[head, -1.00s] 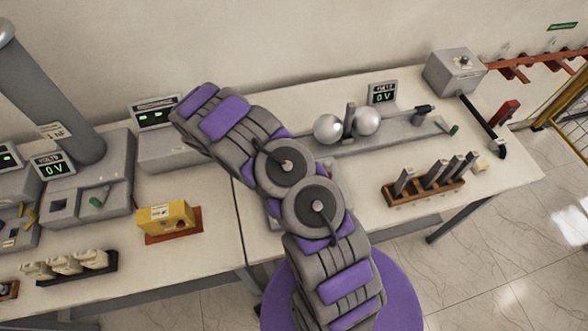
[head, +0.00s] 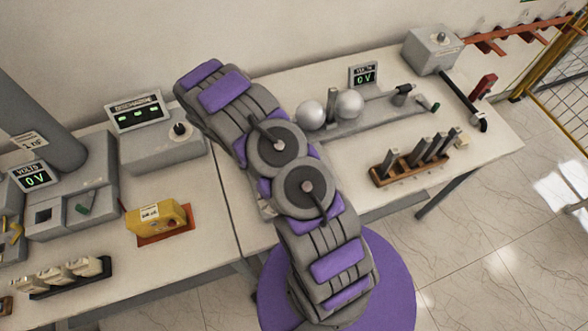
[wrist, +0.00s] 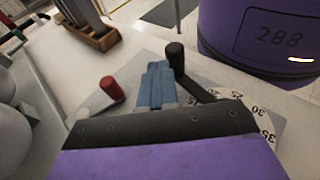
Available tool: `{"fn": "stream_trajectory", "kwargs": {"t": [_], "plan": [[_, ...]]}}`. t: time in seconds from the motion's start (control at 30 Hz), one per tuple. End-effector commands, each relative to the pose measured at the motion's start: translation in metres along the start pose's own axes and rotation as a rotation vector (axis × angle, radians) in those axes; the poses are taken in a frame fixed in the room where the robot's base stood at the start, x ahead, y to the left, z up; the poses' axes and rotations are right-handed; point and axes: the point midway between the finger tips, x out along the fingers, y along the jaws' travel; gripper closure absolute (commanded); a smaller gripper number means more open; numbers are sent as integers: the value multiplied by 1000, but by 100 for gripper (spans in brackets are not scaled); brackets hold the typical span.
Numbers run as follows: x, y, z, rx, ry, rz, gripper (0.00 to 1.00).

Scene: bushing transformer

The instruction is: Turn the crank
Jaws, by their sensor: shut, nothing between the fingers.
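In the wrist view, a crank with an upright black handle (wrist: 175,56) and a dark arm stands over a pale plate with a numbered scale (wrist: 258,112). My gripper (wrist: 156,70) has blue fingers closed together, with nothing between them. Its tips are just left of the black handle in the picture; I cannot tell whether they touch it. A red-handled lever (wrist: 112,88) is left of the fingers. In the head view my folded arm hides the gripper and the crank.
In the head view, a rack of upright rods (head: 415,160), two metal spheres (head: 330,108) and a grey box with a black lever (head: 440,55) stand on the right table. A yellow box (head: 158,218) and a control box with a knob (head: 165,145) are on the left.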

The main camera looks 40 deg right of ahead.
Motion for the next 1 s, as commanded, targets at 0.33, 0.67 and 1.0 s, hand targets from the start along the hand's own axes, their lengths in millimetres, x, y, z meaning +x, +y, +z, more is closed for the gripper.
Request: {"fn": "stream_trajectory", "kwargs": {"t": [0.33, 0.67, 1.0], "plan": [[2, -1, 0, 0, 0, 1, 100], [0, -1, 0, 0, 1, 1, 100], [-44, 0, -2, 0, 5, 4, 100]]}}
